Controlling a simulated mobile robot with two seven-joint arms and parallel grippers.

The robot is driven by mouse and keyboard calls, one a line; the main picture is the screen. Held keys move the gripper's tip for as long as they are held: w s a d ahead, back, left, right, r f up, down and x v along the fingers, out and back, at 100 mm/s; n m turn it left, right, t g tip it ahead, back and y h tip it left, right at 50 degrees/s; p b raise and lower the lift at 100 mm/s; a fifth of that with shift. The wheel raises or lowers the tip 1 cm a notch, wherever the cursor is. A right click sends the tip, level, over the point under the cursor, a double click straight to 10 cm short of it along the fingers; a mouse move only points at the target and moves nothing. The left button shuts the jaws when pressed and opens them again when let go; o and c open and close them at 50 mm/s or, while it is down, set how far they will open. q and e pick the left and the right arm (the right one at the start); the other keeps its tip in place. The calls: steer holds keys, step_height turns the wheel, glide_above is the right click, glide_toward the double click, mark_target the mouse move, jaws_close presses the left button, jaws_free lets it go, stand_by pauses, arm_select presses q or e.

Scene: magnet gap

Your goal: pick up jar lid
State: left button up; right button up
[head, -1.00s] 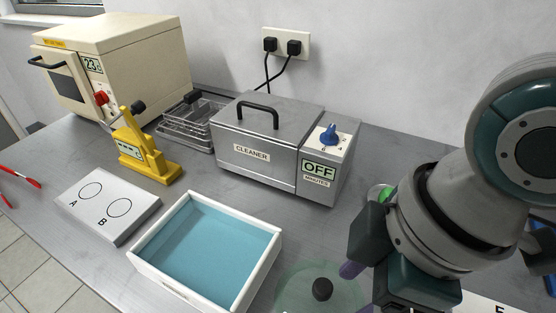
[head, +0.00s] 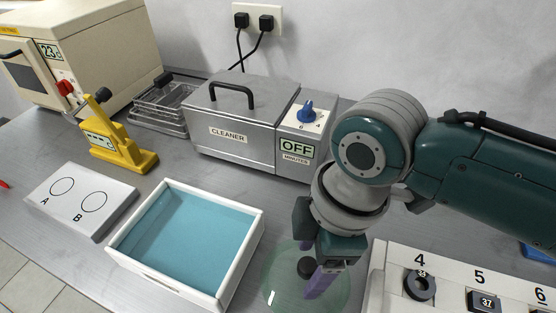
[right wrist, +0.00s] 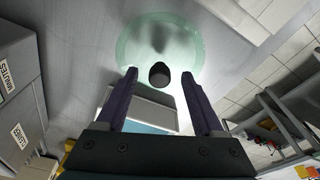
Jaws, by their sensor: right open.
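The jar lid (head: 278,290) is a round, clear greenish disc with a black knob (head: 305,267), lying on the grey bench in front of the cleaner. My right gripper (head: 311,270) is open, its purple fingers pointing down at the lid. In the right wrist view the lid (right wrist: 190,45) lies beyond the fingertips, and the knob (right wrist: 159,75) shows between the two open fingers (right wrist: 159,88). I cannot tell whether the fingers reach down to the knob's height. My left gripper is not in view.
A white tray of blue liquid (head: 256,245) stands just left of the lid. A numbered white rack (head: 395,262) with dark parts is close on the right. The cleaner (head: 235,150), reading OFF, is behind. A yellow press (head: 120,150) and an A/B block (head: 100,225) are farther left.

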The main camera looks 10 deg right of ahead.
steer(key=shift+f, duration=0.15)
jaws_close()
stand_by(0.4)
stand_by(1.0)
